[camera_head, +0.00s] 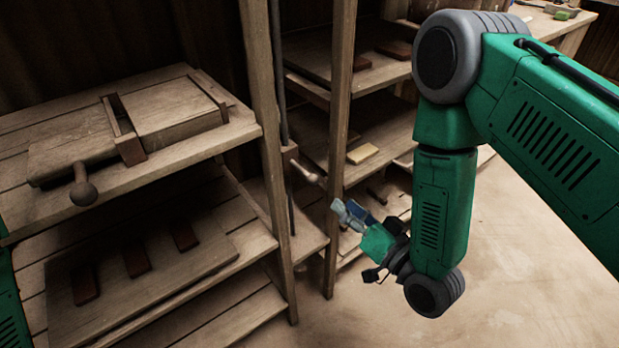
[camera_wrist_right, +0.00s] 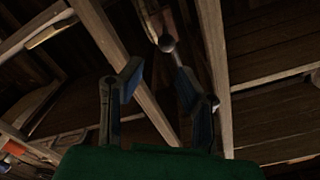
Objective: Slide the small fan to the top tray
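I cannot make out a small fan in either view. My right gripper (camera_head: 352,214) points up and left at the gap between two wooden posts. In the right wrist view its fingers (camera_wrist_right: 155,84) are apart, with nothing between them. A round knob on a lever (camera_wrist_right: 167,43) shows beyond the fingertips, apart from them. In the head view a wooden lever handle (camera_head: 308,174) sticks out between the posts, above the right gripper. Wooden trays lie on the right rack, including an upper one (camera_head: 320,62). My left gripper is out of view.
A wooden press with a ball-ended handle (camera_head: 83,190) sits on the left shelf. Below it, a board (camera_head: 190,262) carries three dark strips. Upright posts (camera_head: 341,110) stand close to the right gripper. A pale block (camera_head: 362,153) lies on the right rack. The floor at lower right is clear.

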